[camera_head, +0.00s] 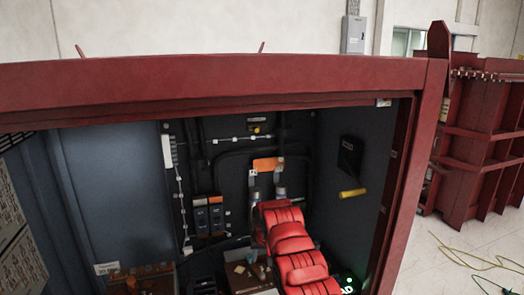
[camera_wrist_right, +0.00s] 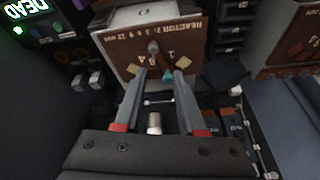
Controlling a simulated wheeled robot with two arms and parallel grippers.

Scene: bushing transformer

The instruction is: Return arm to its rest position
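In the wrist view, my right gripper (camera_wrist_right: 157,74) is open, with two grey fingers and red marks near their bases. A clear gap shows between the fingers, and nothing is clamped there. The fingers point toward a brown panel (camera_wrist_right: 125,45) lettered REACTOR, with a small metal knob (camera_wrist_right: 153,47) just past the tips. I cannot tell whether the tips touch it. In the head view, my red segmented right arm (camera_head: 290,245) reaches up into the dark cabinet beside the brown panel (camera_head: 240,280). The fingers are hard to make out there. My left gripper is not in view.
A red cabinet frame (camera_head: 220,75) surrounds the opening. An orange plate (camera_head: 268,165) and dark cables show at the back wall. A yellow handle (camera_head: 353,193) juts from the right inner wall.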

